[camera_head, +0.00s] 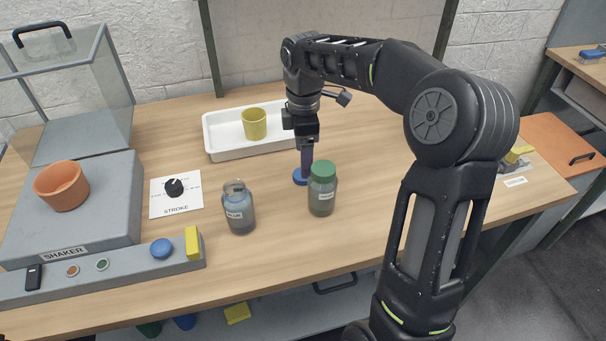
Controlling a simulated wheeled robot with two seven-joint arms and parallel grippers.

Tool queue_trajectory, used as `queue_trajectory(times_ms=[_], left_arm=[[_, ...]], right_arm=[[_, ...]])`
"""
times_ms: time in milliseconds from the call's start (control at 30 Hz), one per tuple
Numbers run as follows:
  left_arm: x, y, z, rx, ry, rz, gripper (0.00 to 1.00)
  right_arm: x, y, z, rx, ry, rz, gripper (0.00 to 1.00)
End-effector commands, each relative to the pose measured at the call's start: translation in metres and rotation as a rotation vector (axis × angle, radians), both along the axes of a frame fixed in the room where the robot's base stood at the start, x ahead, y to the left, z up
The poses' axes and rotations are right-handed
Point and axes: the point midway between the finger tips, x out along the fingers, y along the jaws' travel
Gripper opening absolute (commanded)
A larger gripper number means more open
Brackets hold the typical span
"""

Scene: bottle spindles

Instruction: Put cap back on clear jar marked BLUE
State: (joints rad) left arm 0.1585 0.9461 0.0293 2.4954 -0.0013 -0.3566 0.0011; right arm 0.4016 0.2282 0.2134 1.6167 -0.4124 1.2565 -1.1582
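The clear jar marked BLUE (240,211) stands upright and uncapped on the table, left of centre, with bluish contents. A blue cap (298,177) is at table level behind the green-capped jar, which hides part of it. My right gripper (306,172) points straight down at the blue cap, its fingers over or against it. I cannot tell whether the fingers are closed on the cap. My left gripper is not in view.
A jar with a green cap (321,193) stands close in front of my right gripper. A white tray (222,151) with a yellow cup (254,123) lies behind. The shaker (105,225), carrying an orange pot (62,186), is at left. The front middle of the table is clear.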

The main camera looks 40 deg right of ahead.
Motion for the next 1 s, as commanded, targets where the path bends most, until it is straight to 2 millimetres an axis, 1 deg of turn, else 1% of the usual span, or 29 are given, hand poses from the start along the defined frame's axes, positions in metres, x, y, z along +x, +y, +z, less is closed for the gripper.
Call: queue_trajectory(times_ms=[167, 267, 500, 600, 700, 1000], left_arm=[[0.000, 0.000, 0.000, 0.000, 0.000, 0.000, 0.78], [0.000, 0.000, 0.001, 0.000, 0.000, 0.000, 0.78], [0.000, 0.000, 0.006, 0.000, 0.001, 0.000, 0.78], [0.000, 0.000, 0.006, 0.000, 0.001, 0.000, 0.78], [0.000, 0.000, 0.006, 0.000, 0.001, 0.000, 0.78], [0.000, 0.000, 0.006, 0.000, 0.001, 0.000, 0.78]], right_arm=[[0.000, 0.000, -0.001, 0.000, 0.000, 0.000, 0.72], [-0.001, -0.001, -0.007, 0.001, 0.003, 0.000, 0.72], [0.000, -0.003, -0.040, 0.001, 0.003, 0.000, 0.72], [0.000, -0.002, -0.049, 0.001, 0.002, 0.000, 0.72], [0.000, -0.002, -0.052, 0.000, 0.001, 0.000, 0.72], [0.000, -0.002, -0.052, 0.000, 0.000, 0.000, 0.72]])
